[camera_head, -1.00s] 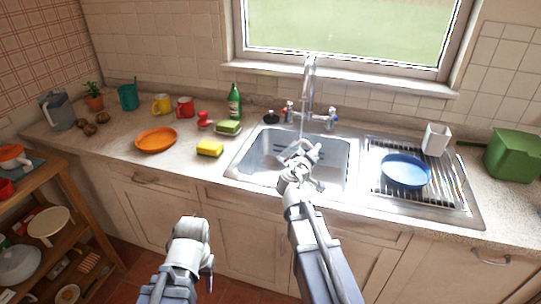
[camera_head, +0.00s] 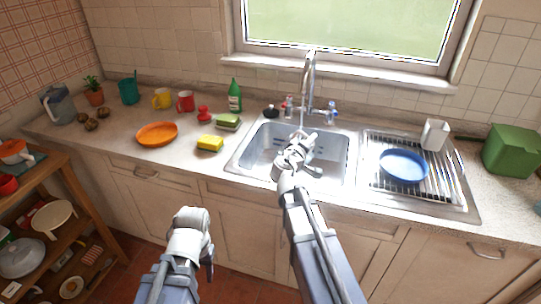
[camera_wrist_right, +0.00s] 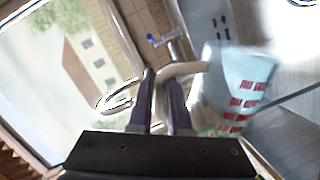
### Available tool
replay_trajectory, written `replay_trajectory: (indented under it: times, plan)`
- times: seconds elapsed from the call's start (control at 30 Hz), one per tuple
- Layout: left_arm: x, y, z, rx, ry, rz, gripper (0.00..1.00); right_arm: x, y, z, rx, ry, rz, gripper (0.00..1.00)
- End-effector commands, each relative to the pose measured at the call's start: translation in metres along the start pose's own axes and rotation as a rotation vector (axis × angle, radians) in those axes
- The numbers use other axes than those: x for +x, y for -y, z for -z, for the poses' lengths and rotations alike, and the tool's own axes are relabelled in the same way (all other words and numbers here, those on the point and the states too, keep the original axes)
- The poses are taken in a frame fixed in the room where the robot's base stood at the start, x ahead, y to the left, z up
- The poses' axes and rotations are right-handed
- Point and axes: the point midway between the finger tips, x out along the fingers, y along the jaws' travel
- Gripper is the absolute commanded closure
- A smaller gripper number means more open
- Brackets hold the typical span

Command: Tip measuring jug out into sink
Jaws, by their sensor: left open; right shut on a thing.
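My right gripper (camera_head: 298,148) is over the sink (camera_head: 262,152) and hides most of what it holds in the head view. In the right wrist view the two fingers of my right gripper (camera_wrist_right: 160,100) are shut on the pale handle of the measuring jug (camera_wrist_right: 240,90). The jug is clear and bluish with red markings, and looks tilted; its contents cannot be made out. My left gripper (camera_head: 195,228) is low in front of the cabinets, away from the counter, and empty; its fingers are hard to see.
The tap (camera_head: 309,85) rises behind the sink, close to my right gripper. A drainer (camera_head: 440,190) with a blue plate (camera_head: 404,166) lies right of the sink. A yellow sponge (camera_head: 210,143), a green bottle (camera_head: 235,96) and an orange plate (camera_head: 157,134) stand on the left counter.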

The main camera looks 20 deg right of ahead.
Motion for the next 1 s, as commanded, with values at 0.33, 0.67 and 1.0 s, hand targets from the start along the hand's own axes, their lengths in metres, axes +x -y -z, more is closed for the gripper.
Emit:
replay_trajectory:
  times: [0.33,0.67,1.0]
  plan:
    - [-0.004,0.000,0.000,0.000,0.000,0.000,0.49,0.000,-0.002,0.005,-0.025,0.005,0.000,1.00]
    - [-0.007,0.001,-0.001,0.000,0.000,0.000,0.49,-0.001,-0.003,0.008,-0.049,0.009,0.000,1.00]
    - [-0.012,0.001,-0.001,0.000,0.000,0.000,0.49,-0.001,-0.005,0.013,-0.079,0.014,0.000,1.00]
